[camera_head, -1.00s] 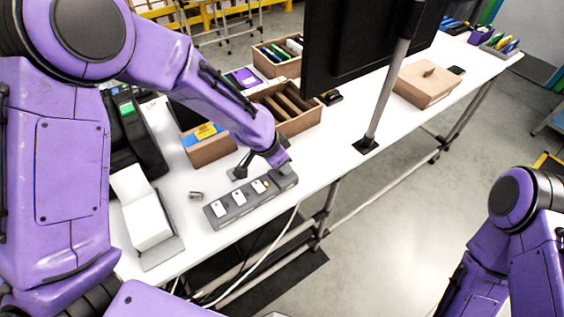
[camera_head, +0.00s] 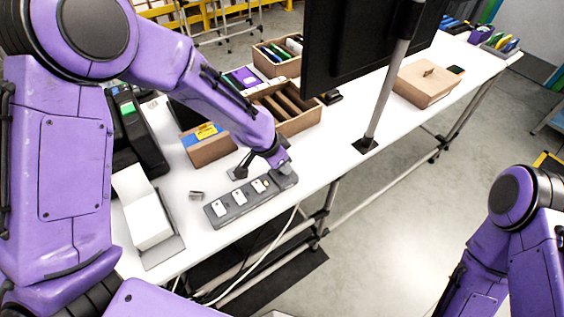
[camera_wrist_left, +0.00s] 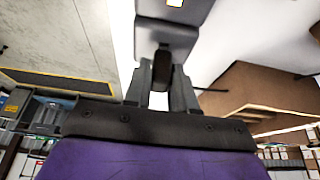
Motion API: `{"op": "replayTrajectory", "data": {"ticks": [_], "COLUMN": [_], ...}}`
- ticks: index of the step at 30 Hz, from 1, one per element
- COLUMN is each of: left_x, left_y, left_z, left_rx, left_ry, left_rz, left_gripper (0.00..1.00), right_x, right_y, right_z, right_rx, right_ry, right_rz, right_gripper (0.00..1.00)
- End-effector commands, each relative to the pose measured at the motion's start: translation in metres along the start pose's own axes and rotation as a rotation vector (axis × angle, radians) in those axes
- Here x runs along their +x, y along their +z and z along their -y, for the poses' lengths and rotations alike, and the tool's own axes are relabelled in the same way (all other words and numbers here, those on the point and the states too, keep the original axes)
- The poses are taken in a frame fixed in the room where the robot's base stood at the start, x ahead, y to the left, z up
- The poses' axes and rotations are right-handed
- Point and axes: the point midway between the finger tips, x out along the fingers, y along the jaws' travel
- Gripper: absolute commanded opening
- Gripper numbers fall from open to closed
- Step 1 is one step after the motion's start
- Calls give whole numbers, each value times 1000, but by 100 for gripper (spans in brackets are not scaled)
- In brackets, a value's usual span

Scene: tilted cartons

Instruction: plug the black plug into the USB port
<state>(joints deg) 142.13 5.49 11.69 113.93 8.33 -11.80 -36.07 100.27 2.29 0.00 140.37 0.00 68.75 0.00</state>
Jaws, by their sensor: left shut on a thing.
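A grey power strip (camera_head: 249,203) lies along the front edge of the white table, with several white sockets on its top. My left gripper (camera_head: 280,169) is at the strip's far right end, pointing down. In the left wrist view its two fingers are shut on the black plug (camera_wrist_left: 162,62), which is up against the end of the strip (camera_wrist_left: 170,38). The fingers and the strip hide the plug's tip and the USB port, so I cannot tell how far in it is. My right arm shows at the lower right, its gripper out of view.
Open wooden boxes (camera_head: 300,122) stand behind my left gripper. A white block in a grey holder (camera_head: 165,252) stands at the left. A monitor post (camera_head: 384,95) rises at the right, with a closed carton (camera_head: 425,88) beyond. A small metal piece (camera_head: 196,195) lies left of the strip.

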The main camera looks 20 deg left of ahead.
Motion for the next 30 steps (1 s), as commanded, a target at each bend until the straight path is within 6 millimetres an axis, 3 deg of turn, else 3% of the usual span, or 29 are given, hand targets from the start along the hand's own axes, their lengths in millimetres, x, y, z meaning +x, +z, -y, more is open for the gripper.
{"op": "replayTrajectory", "data": {"ticks": [15, 16, 18, 26, 30], "left_x": [10, 10, 9, 9, -2], "left_y": [4, 4, 4, 4, 3], "left_z": [0, 0, 0, 0, 1], "left_rx": [1, 1, 0, 0, 0], "left_ry": [0, 0, 0, 0, -2], "left_rz": [0, 0, 0, 0, -2], "left_gripper": [0, 35, 55, 55, 55], "right_x": [6, 5, 5, 5, 7], "right_y": [2, 2, 2, 2, 3], "right_z": [0, 0, 0, 0, 1], "right_rx": [0, 0, 0, 0, 0], "right_ry": [0, 0, 0, 0, 0], "right_rz": [0, 0, 0, 0, 0], "right_gripper": [51, 51, 51, 51, 51]}}
